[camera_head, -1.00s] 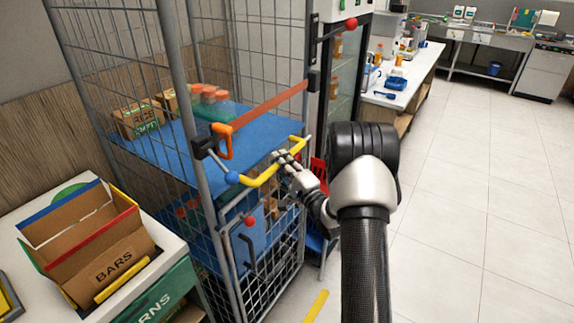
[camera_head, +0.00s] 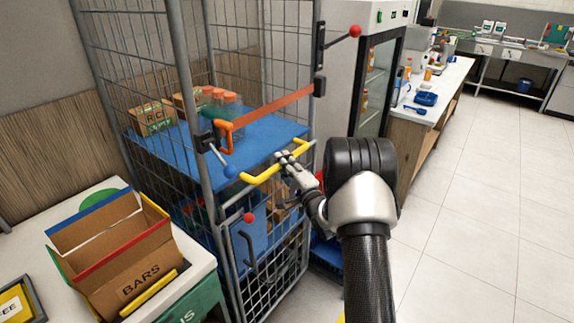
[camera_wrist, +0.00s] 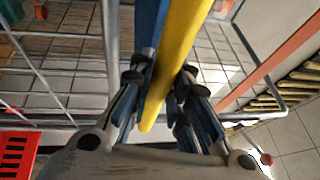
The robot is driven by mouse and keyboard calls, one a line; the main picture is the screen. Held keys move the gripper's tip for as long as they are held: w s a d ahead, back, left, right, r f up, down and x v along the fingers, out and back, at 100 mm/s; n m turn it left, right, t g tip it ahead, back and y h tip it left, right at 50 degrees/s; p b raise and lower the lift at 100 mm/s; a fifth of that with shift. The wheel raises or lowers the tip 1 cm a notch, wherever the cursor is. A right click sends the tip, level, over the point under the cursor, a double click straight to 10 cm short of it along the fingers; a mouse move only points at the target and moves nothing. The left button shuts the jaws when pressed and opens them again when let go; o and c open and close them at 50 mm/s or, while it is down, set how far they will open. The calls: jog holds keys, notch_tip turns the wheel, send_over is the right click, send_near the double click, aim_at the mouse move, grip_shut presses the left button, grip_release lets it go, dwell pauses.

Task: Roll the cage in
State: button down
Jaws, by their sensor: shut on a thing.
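The cage (camera_head: 206,130) is a tall grey wire roll cage with blue shelves, left of centre in the head view. A yellow handle bar (camera_head: 262,177) runs across its front. My gripper (camera_head: 287,160) is at the right part of this bar. In the wrist view the yellow bar (camera_wrist: 182,50) passes between the fingers of my gripper (camera_wrist: 163,95), which are closed around it. An orange strap (camera_head: 270,108) crosses the cage's front above the bar. Boxes marked rice (camera_head: 152,117) and orange-lidded jars (camera_head: 222,104) stand on the upper shelf. The cage's wheels are hidden.
A white counter (camera_head: 100,190) with an open BARS box (camera_head: 125,260) stands close at the cage's left. A glass-door fridge (camera_head: 372,80) and a long counter (camera_head: 440,90) are behind and to the right. The tiled floor (camera_head: 480,200) at the right is clear.

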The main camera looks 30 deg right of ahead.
jog(key=shift+w+a+r, duration=0.1)
jog(key=shift+r, duration=0.05)
jog(key=c, duration=2)
grip_release()
jog(key=o, duration=0.3)
jog(key=shift+w, duration=0.2)
jog(key=shift+o, duration=1.1)
jog(key=shift+s, duration=0.1)
jog(key=s+f, duration=0.2)
jog(key=s, duration=0.9)
jog(key=shift+s+f, duration=0.2)
jog(key=shift+s, duration=0.2)
